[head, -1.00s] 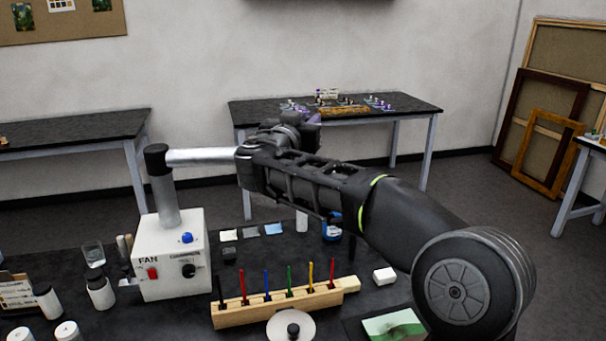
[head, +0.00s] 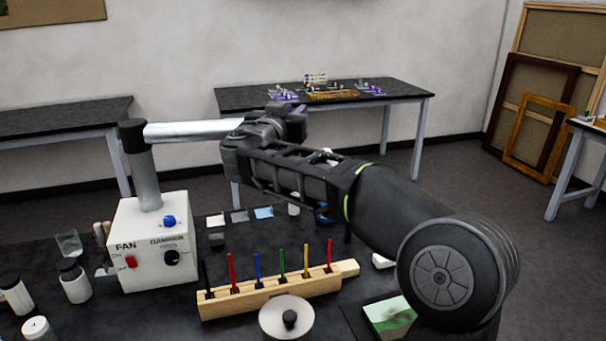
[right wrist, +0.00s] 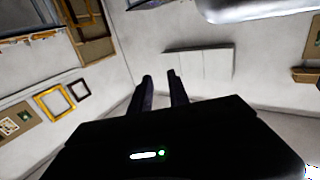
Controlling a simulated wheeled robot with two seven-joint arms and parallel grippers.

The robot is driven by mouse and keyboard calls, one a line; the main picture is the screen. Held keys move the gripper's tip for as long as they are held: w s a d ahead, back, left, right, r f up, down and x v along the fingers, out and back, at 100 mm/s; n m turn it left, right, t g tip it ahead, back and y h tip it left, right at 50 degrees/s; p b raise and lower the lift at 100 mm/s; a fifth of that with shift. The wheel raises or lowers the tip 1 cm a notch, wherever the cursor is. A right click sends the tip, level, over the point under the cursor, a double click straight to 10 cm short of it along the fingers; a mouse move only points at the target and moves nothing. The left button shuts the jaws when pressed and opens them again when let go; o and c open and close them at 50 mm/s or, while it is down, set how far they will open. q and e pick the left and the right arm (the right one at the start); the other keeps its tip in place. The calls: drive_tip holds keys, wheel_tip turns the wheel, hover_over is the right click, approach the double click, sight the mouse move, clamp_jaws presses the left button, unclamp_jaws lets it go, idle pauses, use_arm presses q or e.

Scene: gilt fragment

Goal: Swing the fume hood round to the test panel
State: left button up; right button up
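The fume hood's arm is a silver tube (head: 190,131) reaching right from a black joint on a grey post (head: 148,180). The post stands on a white box (head: 157,245) marked FAN and DAMPER. The tube's far end and the hood are hidden behind my right gripper (head: 288,116). In the right wrist view the gripper's two fingers (right wrist: 161,82) stand apart with nothing seen between them; a shiny metal tube (right wrist: 250,8) crosses the top. A small green and white panel (head: 389,316) lies at front right, partly behind my arm; I cannot tell if it is the test panel. My left gripper is out of view.
A wooden rack (head: 270,298) of coloured sticks and a round pale disc (head: 286,318) with a black knob stand on the black bench. White bottles (head: 75,282) stand left of the box. Small swatches (head: 240,216) lie behind the rack. Another table (head: 400,95) stands farther back.

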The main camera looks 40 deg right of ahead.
wheel_tip(320, 180, down, 14)
drive_tip(key=b, duration=1.2)
drive_tip(key=shift+f+b, duration=0.25)
drive_tip(key=shift+b, duration=0.15)
drive_tip(key=p+x, duration=0.3)
drive_tip(key=x, duration=0.5)
drive_tip(key=shift+a, duration=0.1)
drive_tip(key=shift+c, duration=0.5)
clamp_jaws()
